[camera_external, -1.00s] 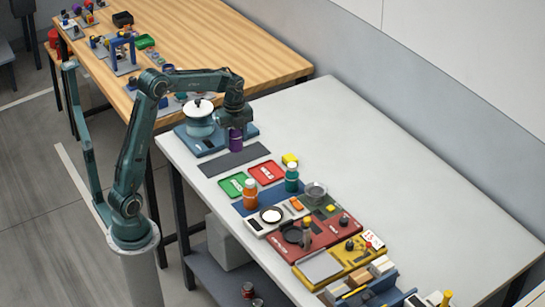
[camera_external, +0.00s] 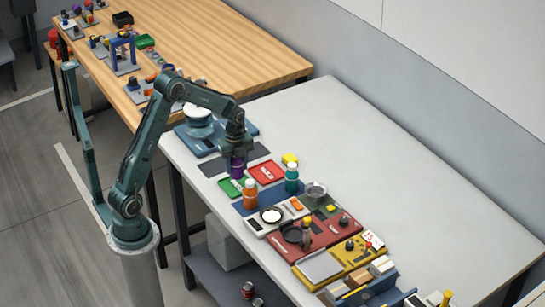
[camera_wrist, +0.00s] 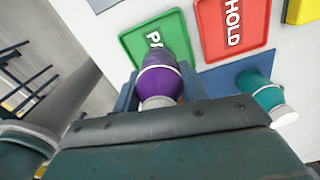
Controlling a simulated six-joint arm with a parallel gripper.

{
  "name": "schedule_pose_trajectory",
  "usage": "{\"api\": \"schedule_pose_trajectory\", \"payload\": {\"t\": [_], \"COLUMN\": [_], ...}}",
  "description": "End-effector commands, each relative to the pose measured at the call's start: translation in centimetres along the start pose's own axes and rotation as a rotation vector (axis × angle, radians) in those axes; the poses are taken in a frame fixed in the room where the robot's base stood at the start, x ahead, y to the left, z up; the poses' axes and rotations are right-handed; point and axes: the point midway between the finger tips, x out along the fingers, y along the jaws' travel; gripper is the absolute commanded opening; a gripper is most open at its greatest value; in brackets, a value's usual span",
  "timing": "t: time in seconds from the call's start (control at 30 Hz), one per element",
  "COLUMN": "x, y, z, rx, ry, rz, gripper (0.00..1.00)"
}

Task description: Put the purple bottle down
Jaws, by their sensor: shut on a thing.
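The purple bottle (camera_external: 237,168) is between the fingers of my gripper (camera_external: 237,160), which is shut on it. In the wrist view the bottle (camera_wrist: 160,80) points away from the camera, held between blue-grey fingers. Its far end overlaps the green tray (camera_wrist: 135,42) in that view. In the external view the bottle is just behind the green tray (camera_external: 228,190), near its upper edge. I cannot tell whether the bottle touches the tray or hangs above it.
A red tray (camera_external: 267,172) marked HOLD lies beside the green one. A teal bottle (camera_external: 292,179) and an orange bottle (camera_external: 250,196) stand close by on a blue mat. A dark grey mat (camera_external: 220,164) lies behind. The table's right side is clear.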

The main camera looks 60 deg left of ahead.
Motion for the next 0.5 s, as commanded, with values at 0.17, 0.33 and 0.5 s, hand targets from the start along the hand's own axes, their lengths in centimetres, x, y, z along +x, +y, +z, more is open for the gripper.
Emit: {"api": "schedule_pose_trajectory", "payload": {"t": [0.17, 0.33, 0.5], "x": [2.0, 3.6, 3.8], "y": [0.1, 0.1, 0.0], "z": [0.0, 0.0, 0.0], "rx": [0.000, 0.000, 0.000], "ry": [0.002, 0.001, 0.000], "rz": [0.005, 0.002, 0.000], "gripper": [0.11, 0.11, 0.11]}}
